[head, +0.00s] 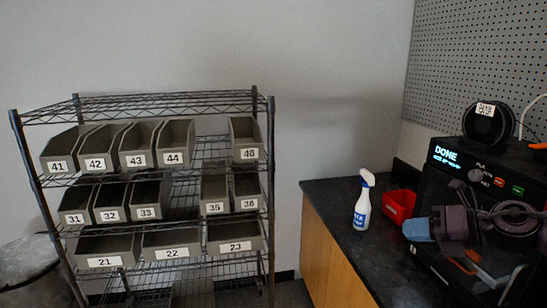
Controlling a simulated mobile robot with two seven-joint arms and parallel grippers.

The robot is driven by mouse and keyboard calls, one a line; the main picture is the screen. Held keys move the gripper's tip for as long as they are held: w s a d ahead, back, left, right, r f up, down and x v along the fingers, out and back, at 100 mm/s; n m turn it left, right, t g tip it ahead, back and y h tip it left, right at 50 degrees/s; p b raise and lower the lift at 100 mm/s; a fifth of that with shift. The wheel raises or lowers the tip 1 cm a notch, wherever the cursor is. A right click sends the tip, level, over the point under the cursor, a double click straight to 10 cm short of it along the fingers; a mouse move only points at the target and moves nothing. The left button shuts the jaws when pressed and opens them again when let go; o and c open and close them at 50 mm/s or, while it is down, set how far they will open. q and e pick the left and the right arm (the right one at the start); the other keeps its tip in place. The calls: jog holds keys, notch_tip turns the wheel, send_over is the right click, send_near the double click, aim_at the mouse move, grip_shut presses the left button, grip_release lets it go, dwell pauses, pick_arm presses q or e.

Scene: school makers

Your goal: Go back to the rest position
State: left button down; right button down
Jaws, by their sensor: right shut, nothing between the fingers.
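My right gripper (417,230) shows at the right of the head view, at the end of my mauve-grey arm, in front of the black 3D printer (448,179). Its light-blue end points left, towards the red bin. It appears shut and empty, though the fingertips are small and hard to make out. My left gripper is not in view.
A dark counter (340,188) holds a white-and-blue spray bottle (362,207) and a red bin (398,205). The printer's screen reads DONE. A wire shelf (170,105) with numbered grey bins stands left. Floor shows between shelf and counter.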

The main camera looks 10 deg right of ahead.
notch_tip(320, 180, down, 18)
jog(key=s+m+t+h, duration=0.1)
jog(key=m+t+h, duration=0.5)
jog(key=m, duration=1.6)
jog(key=s+a+f+m+g+h, duration=0.1)
jog(key=s+a+f+m+h, duration=0.1)
jog(key=s+f+m, duration=0.4)
jog(key=s+a+f+m+g+h, duration=0.2)
jog(key=s+a+f+m, duration=0.3)
jog(key=s+f, duration=0.7)
jog(key=shift+s+f+m+h, duration=0.3)
jog(key=shift+s+m, duration=0.2)
jog(key=shift+m, duration=0.1)
